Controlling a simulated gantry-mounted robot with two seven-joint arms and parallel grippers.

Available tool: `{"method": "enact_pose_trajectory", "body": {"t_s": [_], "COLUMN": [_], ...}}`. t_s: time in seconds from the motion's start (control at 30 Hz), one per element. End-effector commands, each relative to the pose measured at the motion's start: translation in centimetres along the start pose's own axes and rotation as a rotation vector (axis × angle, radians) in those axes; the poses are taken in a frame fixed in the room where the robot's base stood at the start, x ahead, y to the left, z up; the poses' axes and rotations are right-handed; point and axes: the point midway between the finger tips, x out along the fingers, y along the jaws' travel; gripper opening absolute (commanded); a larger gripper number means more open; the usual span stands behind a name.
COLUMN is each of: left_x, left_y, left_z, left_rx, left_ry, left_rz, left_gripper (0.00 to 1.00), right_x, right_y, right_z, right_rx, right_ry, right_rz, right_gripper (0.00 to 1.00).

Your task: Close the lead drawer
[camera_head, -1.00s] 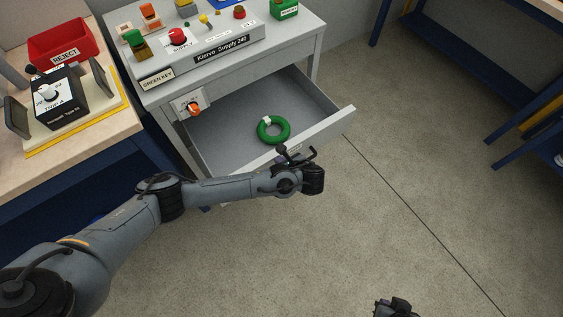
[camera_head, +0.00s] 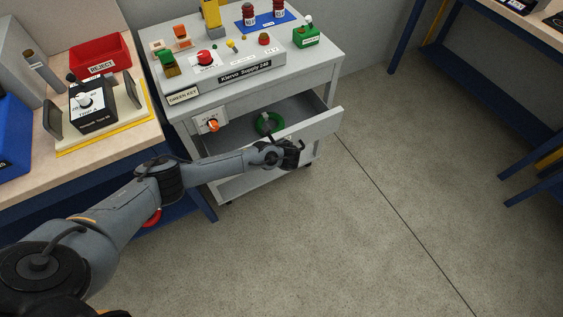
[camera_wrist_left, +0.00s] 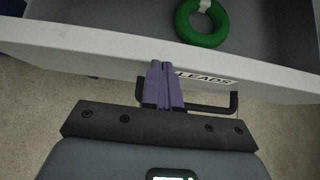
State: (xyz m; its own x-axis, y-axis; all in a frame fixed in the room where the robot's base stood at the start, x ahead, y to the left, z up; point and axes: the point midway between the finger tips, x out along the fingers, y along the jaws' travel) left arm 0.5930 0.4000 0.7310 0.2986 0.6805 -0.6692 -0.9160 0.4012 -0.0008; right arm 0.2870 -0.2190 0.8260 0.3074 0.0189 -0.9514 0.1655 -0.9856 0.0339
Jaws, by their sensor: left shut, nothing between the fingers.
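The lead drawer (camera_head: 312,127) is a grey drawer in the supply cart, standing partly open. Its front carries a "LEADS" label (camera_wrist_left: 203,78) and a black bar handle (camera_wrist_left: 232,102) in the left wrist view. A green ring-shaped lead (camera_head: 268,123) lies inside; it also shows in the left wrist view (camera_wrist_left: 202,22). My left gripper (camera_head: 292,152) is at the drawer front. Its purple fingers (camera_wrist_left: 160,68) are together and empty, tips at the front panel beside the label, overlapping the handle. Exact contact is unclear. My right gripper is out of view.
The cart top (camera_head: 325,62) holds a supply panel (camera_head: 225,68), a green box (camera_head: 306,38) and red-and-black parts on a blue mat. A workbench with a red reject bin (camera_head: 100,56) stands left. The floor right of the cart is clear.

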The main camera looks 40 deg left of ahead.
Motion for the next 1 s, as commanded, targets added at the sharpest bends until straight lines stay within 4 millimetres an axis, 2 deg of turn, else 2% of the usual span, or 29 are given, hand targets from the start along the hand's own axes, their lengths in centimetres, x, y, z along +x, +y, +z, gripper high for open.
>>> {"method": "enact_pose_trajectory", "body": {"t_s": [0.03,0.1,0.4,0.67,1.0], "left_x": [1.3,2.8,7.3,9.0,9.4], "left_y": [0.0,0.1,0.0,0.0,0.0], "left_z": [0.9,2.1,6.1,7.9,8.2], "left_rx": [-0.003,-0.002,-0.001,0.0,0.001], "left_ry": [-0.003,-0.003,-0.002,-0.001,0.001], "left_rz": [0.003,0.003,0.001,0.0,0.0], "left_gripper": [0.0,0.0,0.0,0.0,0.0], "right_x": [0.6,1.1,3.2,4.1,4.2], "right_y": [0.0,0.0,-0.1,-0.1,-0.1], "right_z": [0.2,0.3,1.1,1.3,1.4], "right_rx": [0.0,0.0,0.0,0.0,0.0], "right_ry": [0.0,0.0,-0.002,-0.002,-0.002], "right_rz": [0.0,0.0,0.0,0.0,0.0], "right_gripper": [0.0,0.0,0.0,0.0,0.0]}}
